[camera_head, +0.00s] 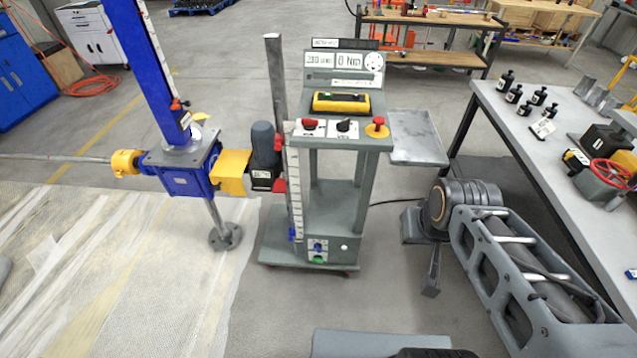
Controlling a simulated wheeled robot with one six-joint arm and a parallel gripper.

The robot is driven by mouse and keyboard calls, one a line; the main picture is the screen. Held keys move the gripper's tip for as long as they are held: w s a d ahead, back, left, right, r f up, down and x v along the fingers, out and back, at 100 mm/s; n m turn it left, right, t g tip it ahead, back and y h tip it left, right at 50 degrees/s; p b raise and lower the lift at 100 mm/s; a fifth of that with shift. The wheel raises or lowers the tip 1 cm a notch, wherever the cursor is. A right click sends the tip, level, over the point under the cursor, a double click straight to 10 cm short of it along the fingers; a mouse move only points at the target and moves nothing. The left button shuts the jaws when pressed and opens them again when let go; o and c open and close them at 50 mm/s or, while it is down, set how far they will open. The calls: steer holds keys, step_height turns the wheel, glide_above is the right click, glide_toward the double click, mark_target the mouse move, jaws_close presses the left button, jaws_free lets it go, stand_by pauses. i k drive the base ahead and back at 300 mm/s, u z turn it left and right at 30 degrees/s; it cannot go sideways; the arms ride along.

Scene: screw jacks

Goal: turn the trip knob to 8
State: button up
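The grey control stand (377,145) stands in the middle, with a sloped top panel. On its front ledge are a red knob (309,124), a black knob (344,125) with a pale marked plate, and a red mushroom button (378,122) on a yellow base. The labels are too small to read, so I cannot tell which knob is the trip knob or its setting. My arm is at the right; its end, my gripper (425,262), hangs right of the stand, apart from the knobs. Its fingers are not clear and I see nothing held.
A blue screw jack (180,172) with a tall blue column stands left of the stand. Two displays (334,60) and a round dial (374,62) top the panel. A grey side shelf (417,138) juts right. A workbench (545,165) with small black parts stands at right.

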mark_target(317, 247)
steer(key=u, duration=0.4)
steer(key=k, duration=1.1)
steer(key=u, duration=1.55)
steer(key=i, duration=1.55)
steer(key=z, duration=1.2)
steer(key=i, duration=0.5)
steer(key=z, duration=0.55)
